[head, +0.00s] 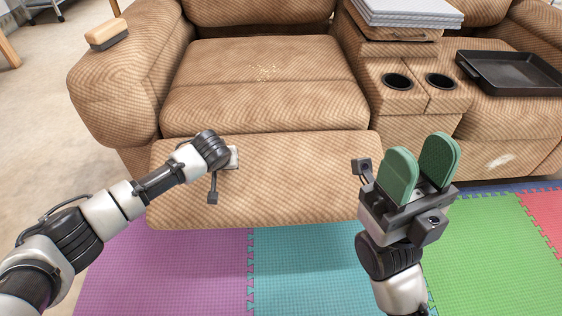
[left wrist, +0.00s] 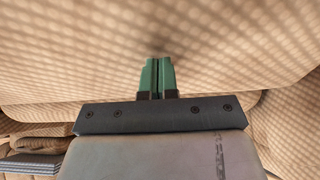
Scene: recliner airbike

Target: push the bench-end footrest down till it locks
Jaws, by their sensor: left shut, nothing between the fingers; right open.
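The bench-end footrest (head: 290,185) is a wide tan upholstered panel sticking out at an angle below the front of the seat in the head view. My left gripper (head: 229,158) is over its left half, pointing down at it; the wrist hides the fingers there. In the left wrist view the green fingers (left wrist: 157,76) are together and empty, with tan upholstery (left wrist: 235,50) close in front of them. I cannot tell if they touch it. My right gripper (head: 419,163) is open and empty, to the right of the footrest.
A brush (head: 106,34) lies on the left armrest. The console has two cup holders (head: 397,81) and a stack of grey sheets (head: 408,10). A black tray (head: 512,73) is at right. Coloured foam mats (head: 305,270) cover the floor.

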